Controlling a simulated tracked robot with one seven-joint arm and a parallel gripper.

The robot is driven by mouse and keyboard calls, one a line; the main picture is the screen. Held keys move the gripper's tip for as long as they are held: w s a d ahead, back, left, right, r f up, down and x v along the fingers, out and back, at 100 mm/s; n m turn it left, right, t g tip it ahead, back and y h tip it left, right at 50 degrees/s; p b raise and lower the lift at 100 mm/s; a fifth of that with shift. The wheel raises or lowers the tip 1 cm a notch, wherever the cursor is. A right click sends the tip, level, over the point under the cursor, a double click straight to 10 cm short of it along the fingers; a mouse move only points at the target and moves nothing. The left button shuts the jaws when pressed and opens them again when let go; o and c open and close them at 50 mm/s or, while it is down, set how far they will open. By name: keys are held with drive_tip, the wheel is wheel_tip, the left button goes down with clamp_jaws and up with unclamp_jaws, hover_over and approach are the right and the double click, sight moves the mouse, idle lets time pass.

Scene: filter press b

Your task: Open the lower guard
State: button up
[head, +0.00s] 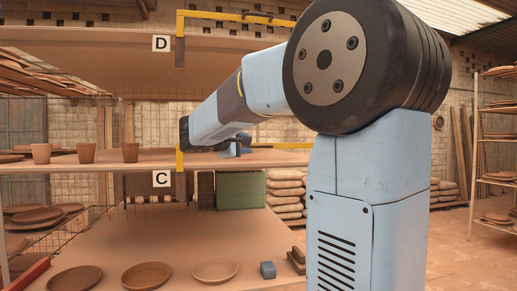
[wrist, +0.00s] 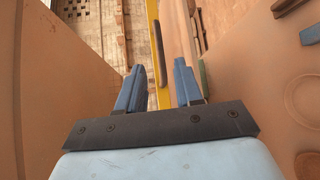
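The lower guard (head: 179,160) is a yellow bar frame by the plate marked C, at the middle shelf's edge. Its upright has a dark lower part, and part of its top bar shows right of my arm. In the wrist view a yellow bar (wrist: 154,12) with a dark brown handle (wrist: 159,52) runs between and beyond my fingers. Whether a finger touches the bar I cannot tell. In the head view my arm hides much of the guard's middle.
A similar yellow upper guard (head: 228,16) is by the plate marked D. Clay cups (head: 86,153) stand on the middle shelf (head: 60,165). Plates (head: 146,275) and a small blue block (head: 268,270) lie on the lower surface. Brown panels flank my gripper in the wrist view.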

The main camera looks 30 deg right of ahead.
sight(258, 146)
drive_tip(key=x, duration=0.9)
drive_tip(key=shift+c, duration=0.3)
clamp_jaws()
drive_tip(key=shift+a, duration=0.1)
